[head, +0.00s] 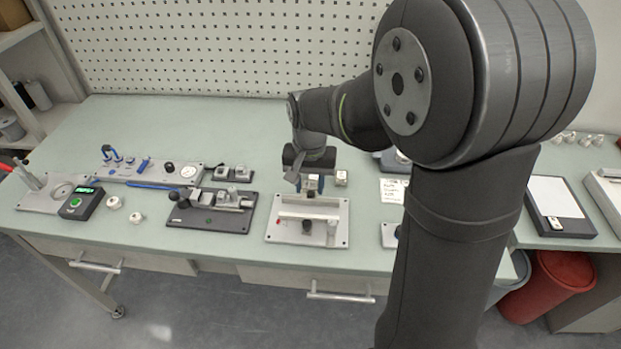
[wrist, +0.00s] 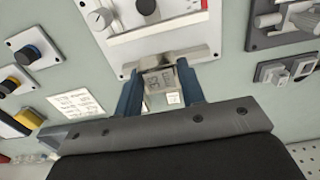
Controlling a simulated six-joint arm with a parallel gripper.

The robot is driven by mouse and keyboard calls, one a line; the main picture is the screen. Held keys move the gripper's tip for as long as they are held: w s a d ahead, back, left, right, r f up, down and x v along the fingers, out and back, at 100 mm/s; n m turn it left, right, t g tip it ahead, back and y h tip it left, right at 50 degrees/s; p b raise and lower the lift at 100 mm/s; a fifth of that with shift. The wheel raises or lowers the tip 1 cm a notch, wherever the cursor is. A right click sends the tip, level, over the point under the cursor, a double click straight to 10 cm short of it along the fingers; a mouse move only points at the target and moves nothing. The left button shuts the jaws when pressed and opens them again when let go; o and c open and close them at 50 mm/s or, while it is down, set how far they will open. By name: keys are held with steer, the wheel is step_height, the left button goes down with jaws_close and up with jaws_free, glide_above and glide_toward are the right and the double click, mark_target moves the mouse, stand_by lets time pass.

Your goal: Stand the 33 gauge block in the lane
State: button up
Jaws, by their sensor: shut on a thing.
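My gripper (wrist: 160,82) is shut on the gauge block (wrist: 160,79), a small grey metal block with dark digits on its face. The digits look like 33, seen turned over. In the wrist view the block is between the two blue fingers, at the edge of the light fixture plate (wrist: 130,62). In the head view my gripper (head: 311,188) is over the back edge of this plate (head: 276,234), and the block is hard to make out. I cannot tell whether the block touches the plate.
A dark fixture (head: 223,222) with metal clamps is to the left. A printed card (head: 393,190) lies to the right, and a small plate with a button (head: 390,235) is in front of it.

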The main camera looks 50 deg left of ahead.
glide_above(310, 212)
steer(key=shift+f, duration=2.45)
steer(key=shift+f, duration=1.1)
steer(key=o, duration=1.3)
step_height(310, 212, up, 18)
steer(key=shift+f, duration=0.25)
steer(key=shift+f, duration=0.1)
step_height(310, 212, down, 17)
steer(key=shift+f, duration=0.15)
